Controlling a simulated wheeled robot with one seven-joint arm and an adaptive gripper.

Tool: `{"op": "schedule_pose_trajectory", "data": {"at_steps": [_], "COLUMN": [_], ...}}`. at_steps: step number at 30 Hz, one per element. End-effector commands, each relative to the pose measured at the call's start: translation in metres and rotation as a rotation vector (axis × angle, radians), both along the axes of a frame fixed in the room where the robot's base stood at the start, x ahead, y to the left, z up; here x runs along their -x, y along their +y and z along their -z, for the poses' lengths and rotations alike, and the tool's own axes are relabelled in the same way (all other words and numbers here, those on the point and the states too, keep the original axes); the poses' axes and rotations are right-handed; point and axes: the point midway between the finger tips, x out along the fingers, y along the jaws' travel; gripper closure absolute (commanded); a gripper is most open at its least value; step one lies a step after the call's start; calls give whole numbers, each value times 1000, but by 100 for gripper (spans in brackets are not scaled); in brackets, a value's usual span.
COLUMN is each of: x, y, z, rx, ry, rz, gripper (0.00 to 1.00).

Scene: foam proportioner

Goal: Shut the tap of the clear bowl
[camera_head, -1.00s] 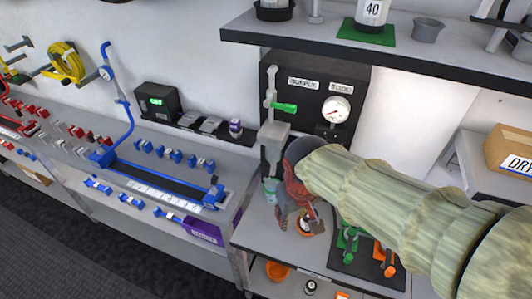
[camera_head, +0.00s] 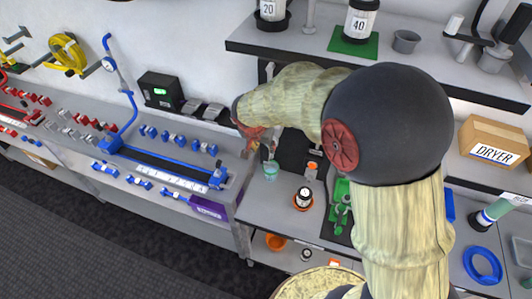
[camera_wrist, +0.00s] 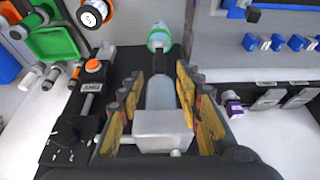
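In the wrist view the clear bowl (camera_wrist: 161,93) is a pale, see-through cylinder joined to a light grey block (camera_wrist: 160,130). My gripper (camera_wrist: 160,72) is open, with one yellow-and-black finger on each side of the bowl. I cannot tell whether either finger touches it. Past the fingertips stands a small cup with teal contents (camera_wrist: 159,38), also in the head view (camera_head: 271,171). The bowl's tap is not clearly seen; a small dark part lies between the fingertips. In the head view my arm hides the bowl and most of my gripper (camera_head: 250,140).
A green tray (camera_wrist: 55,43) is nearby. In the head view a shelf (camera_head: 295,45) overhangs the bench, and a small black-topped jar (camera_head: 303,198) stands on it.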

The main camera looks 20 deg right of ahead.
Motion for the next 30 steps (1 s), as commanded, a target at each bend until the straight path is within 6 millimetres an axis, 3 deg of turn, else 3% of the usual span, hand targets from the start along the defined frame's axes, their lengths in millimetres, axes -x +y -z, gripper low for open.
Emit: {"op": "schedule_pose_trajectory", "data": {"at_steps": [15, 30], "x": [-19, -23], "y": [-15, -18], "z": [61, 71], "rx": [-2, -3], "ry": [2, -1], "rz": [9, 9], "gripper": [65, 69]}}
